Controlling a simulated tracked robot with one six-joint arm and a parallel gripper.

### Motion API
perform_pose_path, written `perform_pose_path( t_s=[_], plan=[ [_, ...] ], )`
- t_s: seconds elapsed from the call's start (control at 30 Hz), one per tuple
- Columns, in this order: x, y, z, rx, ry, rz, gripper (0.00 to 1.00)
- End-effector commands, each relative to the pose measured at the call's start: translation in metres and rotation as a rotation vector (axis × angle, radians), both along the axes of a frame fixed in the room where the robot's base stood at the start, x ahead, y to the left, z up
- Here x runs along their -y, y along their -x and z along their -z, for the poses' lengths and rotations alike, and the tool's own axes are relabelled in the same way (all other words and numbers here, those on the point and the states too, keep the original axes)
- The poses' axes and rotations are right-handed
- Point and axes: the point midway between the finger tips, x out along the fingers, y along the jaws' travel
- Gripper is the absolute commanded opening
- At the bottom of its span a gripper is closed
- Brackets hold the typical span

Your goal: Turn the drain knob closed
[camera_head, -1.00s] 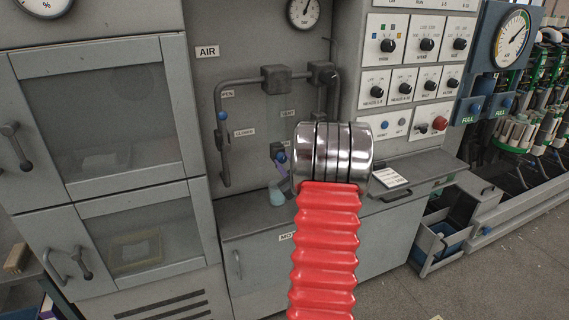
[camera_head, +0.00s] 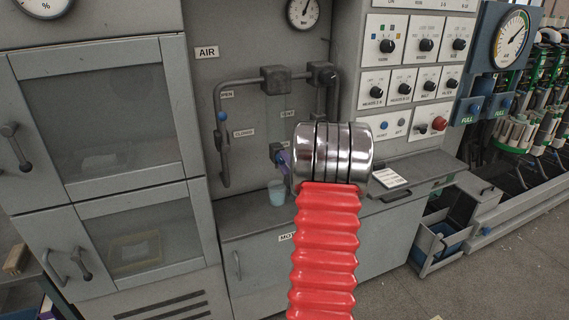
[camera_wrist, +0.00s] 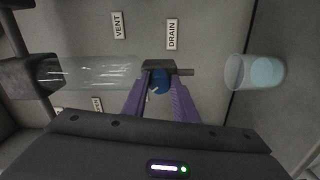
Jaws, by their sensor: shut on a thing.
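The blue drain knob (camera_wrist: 160,82) sits on a dark valve fitting below the DRAIN label (camera_wrist: 172,34) in the wrist view. My gripper (camera_wrist: 158,92) has its two purple fingers shut on the knob, one on each side. In the head view my gripper (camera_head: 285,160) shows only as a bit of purple beside the valve. My arm's silver and red links hide most of it and the knob there. The knob's exact angle is hard to tell.
A clear glass tube (camera_wrist: 90,72) joins the valve fitting. A cup (camera_head: 277,193) with pale blue content stands on the ledge below the valve; it also shows in the wrist view (camera_wrist: 262,72). A VENT label (camera_wrist: 118,26) and grey pipes (camera_head: 245,84) are nearby.

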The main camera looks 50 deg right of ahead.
Motion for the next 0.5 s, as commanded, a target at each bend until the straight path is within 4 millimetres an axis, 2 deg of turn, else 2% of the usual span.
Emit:
perform_pose_path(
  t_s=[0.2, 0.5],
  plan=[
    [-0.0019, -0.0007, 0.003, -0.055, 0.079, -0.004, 0.03],
    [-0.0025, -0.0009, 0.0037, -0.074, 0.11, -0.005, 0.04]
  ],
)
